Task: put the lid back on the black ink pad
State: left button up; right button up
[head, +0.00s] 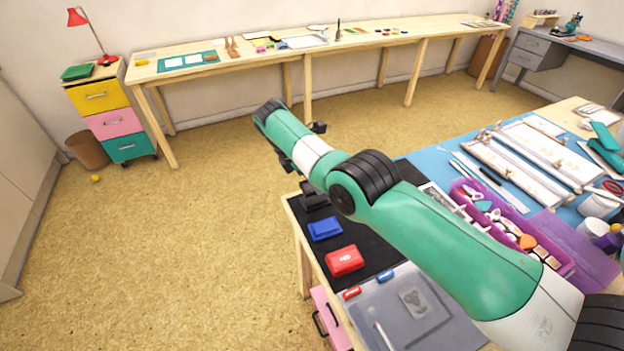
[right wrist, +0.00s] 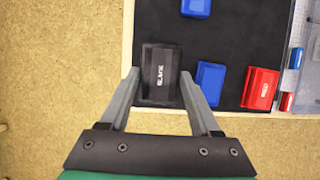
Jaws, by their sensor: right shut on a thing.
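A black block with white lettering that seems to read "BLACK" (right wrist: 160,66) lies near the mat's edge in the right wrist view. My right gripper (right wrist: 160,76) is shut on it, one finger on each side. Whether the block is the lid alone or the lid together with the black ink pad cannot be told. In the head view a dark shape (head: 313,195) shows beneath my right wrist, partly hidden by the arm. My left gripper is not in view.
A blue ink pad (head: 325,229) and a red ink pad (head: 344,260) lie beside the black block on the black mat (head: 372,240). Another blue block (right wrist: 196,7) lies farther off in the wrist view. A purple tray of tools (head: 480,190) stands right of the arm.

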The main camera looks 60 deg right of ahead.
aim_at(316, 198)
jog(key=shift+f+b, duration=1.75)
jog(key=shift+f, duration=0.4)
jog(key=shift+f+b, duration=0.45)
jog(key=shift+f, duration=0.1)
dwell(0.8)
jog(key=o, duration=1.4)
notch_tip(316, 198, up, 7)
jog(key=p, duration=0.7)
jog(key=shift+c, duration=0.2)
